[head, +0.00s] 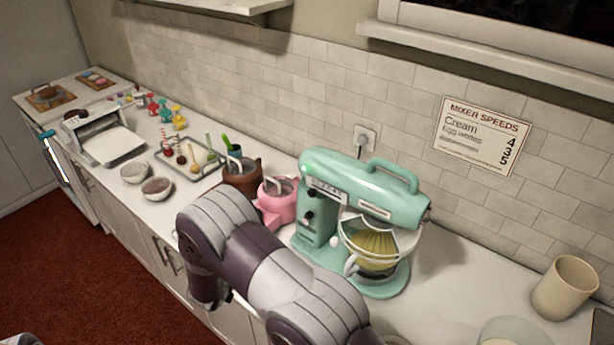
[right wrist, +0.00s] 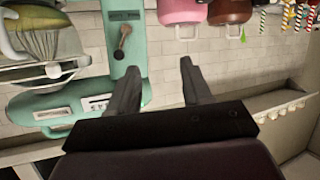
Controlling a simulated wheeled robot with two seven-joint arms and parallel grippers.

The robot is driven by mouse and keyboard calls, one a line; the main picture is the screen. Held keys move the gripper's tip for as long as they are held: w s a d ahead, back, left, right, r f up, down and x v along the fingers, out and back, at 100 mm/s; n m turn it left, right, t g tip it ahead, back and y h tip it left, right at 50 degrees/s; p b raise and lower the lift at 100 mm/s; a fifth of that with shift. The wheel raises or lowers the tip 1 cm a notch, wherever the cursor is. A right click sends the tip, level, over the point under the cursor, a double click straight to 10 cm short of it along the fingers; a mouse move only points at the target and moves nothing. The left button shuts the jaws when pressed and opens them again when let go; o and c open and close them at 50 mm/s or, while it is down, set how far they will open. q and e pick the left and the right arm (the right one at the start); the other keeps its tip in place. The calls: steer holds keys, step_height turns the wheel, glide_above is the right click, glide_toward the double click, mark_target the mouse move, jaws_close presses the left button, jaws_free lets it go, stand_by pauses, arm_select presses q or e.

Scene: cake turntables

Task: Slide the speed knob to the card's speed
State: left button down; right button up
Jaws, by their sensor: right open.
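The mint-green mixer (head: 345,172) stands on the counter with a glass bowl of yellow mix (head: 375,248) under its head. Small dark knobs (head: 308,216) show on its side. In the right wrist view, upside down, a dark knob (right wrist: 122,42) sits on the mixer's green column. The speed card (head: 482,135) on the wall reads "Mixer speeds", with Cream 4 on top and smaller lines at 3 and 5. My right gripper (right wrist: 160,65) is open and empty; its left finger is near the knob in the picture, with no clear contact. My left gripper is out of view.
A pink pot (head: 277,203) and a brown pot (head: 242,178) stand left of the mixer. A beige cup (head: 565,287) stands at the right. A tray (head: 190,160) and small bowls (head: 156,189) lie farther left. My right arm covers the counter's front.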

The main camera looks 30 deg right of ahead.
mark_target(310, 196)
steer(key=s+d+r+m+g+h, duration=0.2)
steer(key=s+d+r+m+h, duration=0.15)
steer(key=d+r+h, duration=0.35)
steer(key=shift+n+y, duration=0.3)
steer(key=shift+n, duration=0.15)
steer(key=p+x, duration=0.2)
steer(key=x, duration=0.1)
steer(key=p+x, duration=0.2)
steer(key=x, duration=0.1)
steer(key=p+x, duration=0.2)
steer(key=x, duration=0.1)
steer(key=shift+w+d+r, duration=0.2)
steer(key=shift+w+r, duration=0.15)
steer(key=shift+w+d+f, duration=0.1)
steer(key=shift+d, duration=0.1)
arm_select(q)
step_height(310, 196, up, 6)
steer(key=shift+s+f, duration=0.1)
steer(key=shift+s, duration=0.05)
arm_select(e)
steer(key=shift+w+f, duration=0.1)
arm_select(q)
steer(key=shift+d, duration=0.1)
arm_select(e)
jaws_close()
